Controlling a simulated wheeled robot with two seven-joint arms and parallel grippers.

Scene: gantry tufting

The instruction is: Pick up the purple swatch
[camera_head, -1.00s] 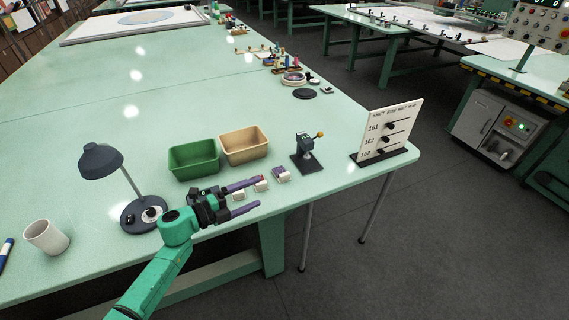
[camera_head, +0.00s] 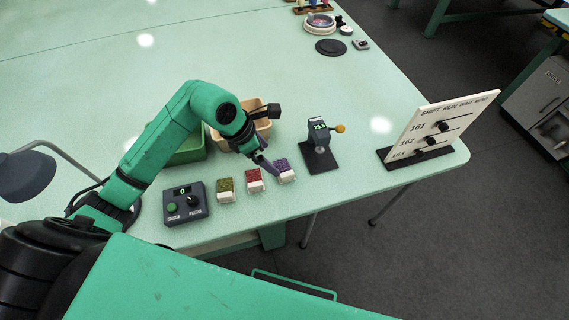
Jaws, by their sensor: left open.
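The purple swatch (camera_head: 284,166) is a small tufted block on a white base, at the right end of a short row near the table's front edge. A red swatch (camera_head: 254,176) and an olive-green swatch (camera_head: 226,186) stand to its left. My left gripper (camera_head: 268,165) comes down from above, with a purple-grey finger just left of the purple swatch. The jaws are open and hold nothing that I can see. Whether a finger touches the swatch cannot be told. My right gripper is not in view.
A small gauge (camera_head: 319,140) with an orange knob stands just right of the purple swatch. A control box (camera_head: 186,203) sits left of the row. A green bin (camera_head: 188,150) and a tan bin (camera_head: 262,126) are behind. A slanted board (camera_head: 440,130) stands at the right corner.

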